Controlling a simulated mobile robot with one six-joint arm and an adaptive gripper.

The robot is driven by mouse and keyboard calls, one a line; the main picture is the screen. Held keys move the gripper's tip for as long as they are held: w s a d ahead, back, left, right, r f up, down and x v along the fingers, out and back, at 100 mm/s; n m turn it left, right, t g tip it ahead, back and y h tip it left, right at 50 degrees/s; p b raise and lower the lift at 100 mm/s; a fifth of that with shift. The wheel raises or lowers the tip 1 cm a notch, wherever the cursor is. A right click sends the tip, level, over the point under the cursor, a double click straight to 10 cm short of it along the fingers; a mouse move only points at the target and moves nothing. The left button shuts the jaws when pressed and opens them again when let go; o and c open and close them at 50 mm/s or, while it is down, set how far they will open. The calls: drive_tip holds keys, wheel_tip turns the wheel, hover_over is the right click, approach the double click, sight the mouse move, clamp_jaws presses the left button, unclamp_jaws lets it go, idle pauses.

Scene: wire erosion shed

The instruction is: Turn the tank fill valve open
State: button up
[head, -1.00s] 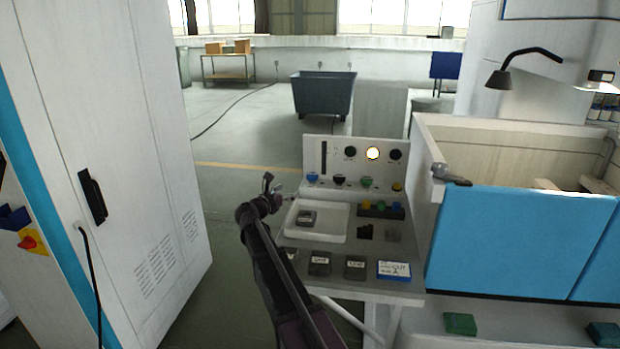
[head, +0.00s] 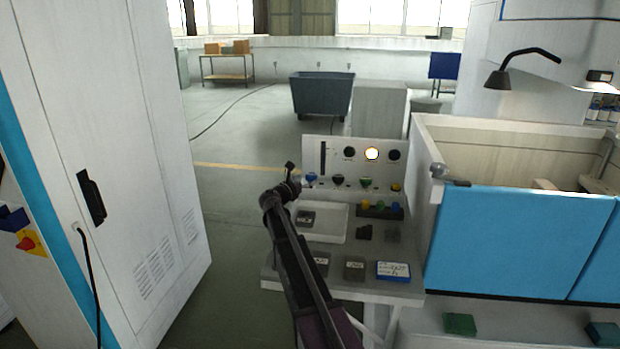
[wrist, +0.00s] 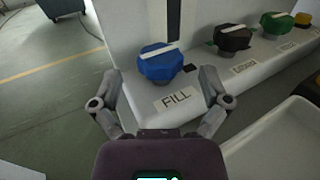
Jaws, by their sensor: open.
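The fill valve is a blue knob (wrist: 161,63) with a white bar across its top, above a label reading FILL (wrist: 177,98) in the wrist view. In the head view the blue knob (head: 311,179) is at the left end of the panel's knob row. My gripper (wrist: 160,88) is open, with one finger on each side of the label and the knob a little beyond the fingertips. No contact with the knob shows. In the head view my gripper (head: 292,174) is just left of the blue knob, and its fingers are small and hard to make out.
Right of the blue knob are a black knob (wrist: 233,37), a green knob (wrist: 277,22) and a yellow one (head: 396,187). A white tray (head: 334,235) lies on the bench below. A white cabinet (head: 130,120) stands left, with open floor between.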

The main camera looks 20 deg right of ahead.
sight(308, 178)
drive_tip(key=shift+x, duration=1.6)
drive_tip(key=c, duration=1.2)
